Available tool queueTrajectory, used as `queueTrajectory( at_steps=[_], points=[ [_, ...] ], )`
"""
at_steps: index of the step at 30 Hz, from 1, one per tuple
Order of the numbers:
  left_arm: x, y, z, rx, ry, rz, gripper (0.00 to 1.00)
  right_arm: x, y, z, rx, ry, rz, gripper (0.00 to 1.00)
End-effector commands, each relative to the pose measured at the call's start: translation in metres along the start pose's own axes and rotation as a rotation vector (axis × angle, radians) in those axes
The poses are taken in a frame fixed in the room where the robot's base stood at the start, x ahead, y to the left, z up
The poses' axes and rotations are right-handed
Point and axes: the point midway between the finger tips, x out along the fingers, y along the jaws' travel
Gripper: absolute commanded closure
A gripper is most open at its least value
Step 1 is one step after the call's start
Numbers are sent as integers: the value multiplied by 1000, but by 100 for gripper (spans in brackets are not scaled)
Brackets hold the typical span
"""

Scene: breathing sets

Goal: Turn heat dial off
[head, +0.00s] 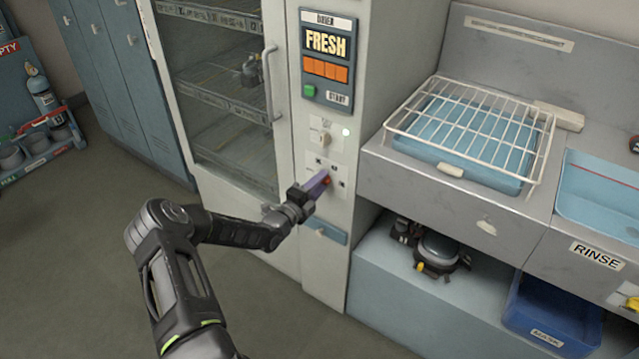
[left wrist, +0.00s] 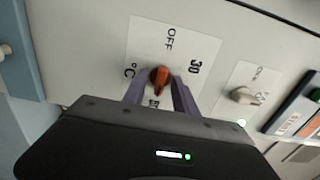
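The heat dial (left wrist: 160,78) is a small red knob on a white label with OFF at the top, 30 at the right and °C at the left. Its bar stands roughly upright in the left wrist view; I cannot tell which end is the pointer. My left gripper (head: 324,182) reaches the lower panel of the dryer cabinet (head: 335,250). Its two purple fingers stand close on either side of the knob and appear to be shut on it; they partly cover the lower label. My right gripper is in neither view.
A second, pale dial (left wrist: 243,96) sits above on the panel, near a lit lamp (head: 346,132). The cabinet's glass door has a vertical handle (head: 268,85). A counter with a wire rack (head: 480,130) juts out to the right. The floor at left is clear.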

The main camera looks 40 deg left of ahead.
Motion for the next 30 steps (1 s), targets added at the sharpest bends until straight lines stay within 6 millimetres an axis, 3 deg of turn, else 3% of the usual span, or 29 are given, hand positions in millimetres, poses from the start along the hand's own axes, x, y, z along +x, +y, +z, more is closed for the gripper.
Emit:
queueTrajectory(
  at_steps=[4,16,30],
  points=[
    [0,0,0,0,0,0,67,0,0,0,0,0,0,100],
    [0,0,0,0,0,0,100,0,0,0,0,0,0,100],
    [-1,0,0,-1,-1,0,100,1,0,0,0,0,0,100]
  ],
)
